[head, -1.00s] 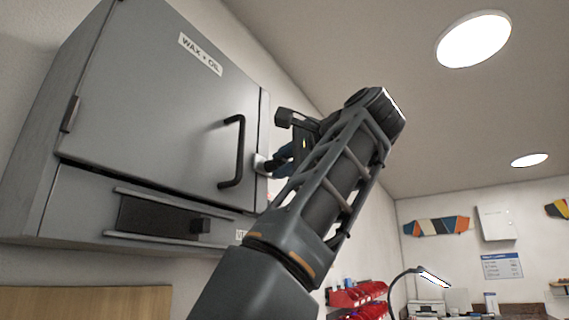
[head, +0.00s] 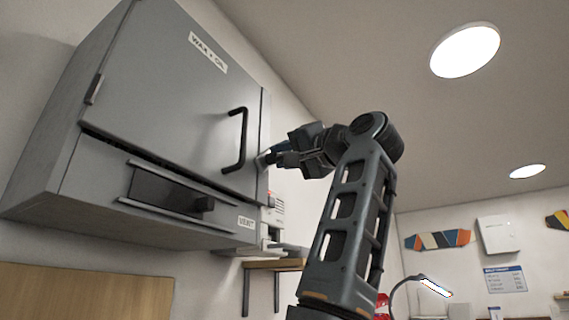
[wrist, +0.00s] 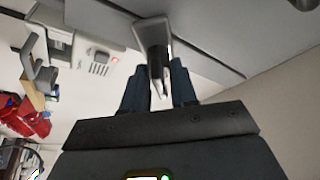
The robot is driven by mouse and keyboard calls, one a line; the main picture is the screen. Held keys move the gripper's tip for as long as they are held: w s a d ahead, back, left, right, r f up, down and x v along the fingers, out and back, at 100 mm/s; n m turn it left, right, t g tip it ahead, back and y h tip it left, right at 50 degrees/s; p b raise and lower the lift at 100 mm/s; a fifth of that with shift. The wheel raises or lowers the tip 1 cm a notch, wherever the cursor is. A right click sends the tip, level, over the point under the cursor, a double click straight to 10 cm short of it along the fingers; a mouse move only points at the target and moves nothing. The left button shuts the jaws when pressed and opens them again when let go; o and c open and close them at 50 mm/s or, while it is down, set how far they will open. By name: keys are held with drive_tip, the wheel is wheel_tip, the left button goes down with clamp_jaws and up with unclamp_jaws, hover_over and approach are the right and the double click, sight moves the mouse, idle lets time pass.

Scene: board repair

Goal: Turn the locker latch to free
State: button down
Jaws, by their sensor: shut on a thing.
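The grey locker (head: 165,110), labelled "WAX + OIL", hangs on the wall at the left of the head view. Its door is closed and carries a black bar handle (head: 240,140). The locker latch (wrist: 152,35) is a pale metal lever in the wrist view, its end between my fingers. In the head view the latch is at the locker's right edge, mostly hidden by my gripper (head: 272,157). My gripper also shows in the wrist view (wrist: 160,92), with its dark blue fingers shut on the latch. The lever's exact turn is hard to tell.
A white device (wrist: 95,52) with a red light is on the wall beside the locker. A small wooden shelf (head: 275,265) is under it. Open air lies right of the locker.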

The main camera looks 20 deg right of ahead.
drive_tip(key=n+y, duration=0.1)
drive_tip(key=n, duration=0.2)
drive_tip(key=n+y+b, duration=0.1)
drive_tip(key=n, duration=0.2)
drive_tip(key=shift+d+f+y, duration=0.15)
drive_tip(key=shift+f+y, duration=0.05)
drive_tip(key=shift+y, duration=0.2)
drive_tip(key=shift+n+g+y, duration=0.4)
drive_tip(key=shift+n+y, duration=0.5)
drive_tip(key=shift+n, duration=0.85)
drive_tip(key=shift+n+g+y, duration=0.4)
drive_tip(key=shift+n+y, duration=0.5)
drive_tip(key=shift+n, duration=0.85)
drive_tip(key=shift+r, duration=0.1)
drive_tip(key=c, duration=1.2)
unclamp_jaws()
drive_tip(key=b+v, duration=0.2)
drive_tip(key=v, duration=0.5)
drive_tip(key=shift+s+b, duration=0.3)
drive_tip(key=shift+d, duration=0.15)
